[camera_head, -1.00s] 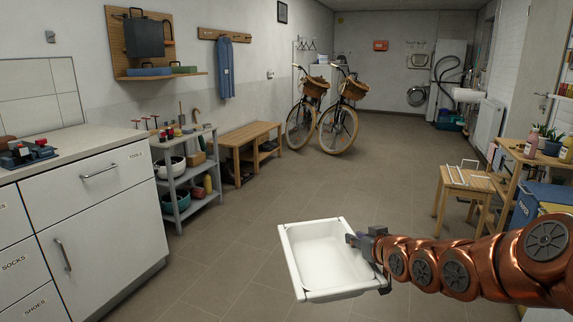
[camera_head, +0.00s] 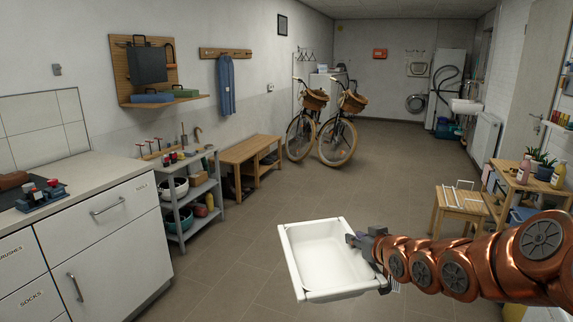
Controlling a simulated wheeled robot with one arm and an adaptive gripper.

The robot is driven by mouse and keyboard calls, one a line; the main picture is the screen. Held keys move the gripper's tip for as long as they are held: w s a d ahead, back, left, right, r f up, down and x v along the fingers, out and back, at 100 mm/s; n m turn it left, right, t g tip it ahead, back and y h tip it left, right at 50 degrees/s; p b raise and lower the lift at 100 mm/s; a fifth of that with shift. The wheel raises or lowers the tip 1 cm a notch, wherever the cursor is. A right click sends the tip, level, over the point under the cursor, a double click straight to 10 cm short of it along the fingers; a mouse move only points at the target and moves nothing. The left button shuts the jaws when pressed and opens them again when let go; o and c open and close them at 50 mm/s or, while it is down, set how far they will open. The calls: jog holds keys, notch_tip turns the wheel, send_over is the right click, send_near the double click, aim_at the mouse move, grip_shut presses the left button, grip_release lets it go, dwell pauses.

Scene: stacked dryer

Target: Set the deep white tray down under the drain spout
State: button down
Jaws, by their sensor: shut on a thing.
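The deep white tray (camera_head: 322,257) is held out in front of me, level and empty, above the tiled floor. My gripper (camera_head: 362,243) is shut on the tray's right rim. My copper arm reaches in from the right and hides part of the floor behind it. I cannot make out a drain spout. A stacked dryer is not clearly recognisable; a tall white appliance (camera_head: 447,80) with a dark hose stands far off at the back right.
A white counter with drawers (camera_head: 95,215) is at the left, with a grey shelf rack (camera_head: 190,198) and wooden bench (camera_head: 248,158) beyond. Two bicycles (camera_head: 338,130) stand further back. A wooden stool (camera_head: 460,208) and side table (camera_head: 530,185) are at the right. The middle floor is clear.

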notch_tip(320, 180, up, 6)
jog(key=p, duration=0.5)
jog(key=shift+r, duration=0.25)
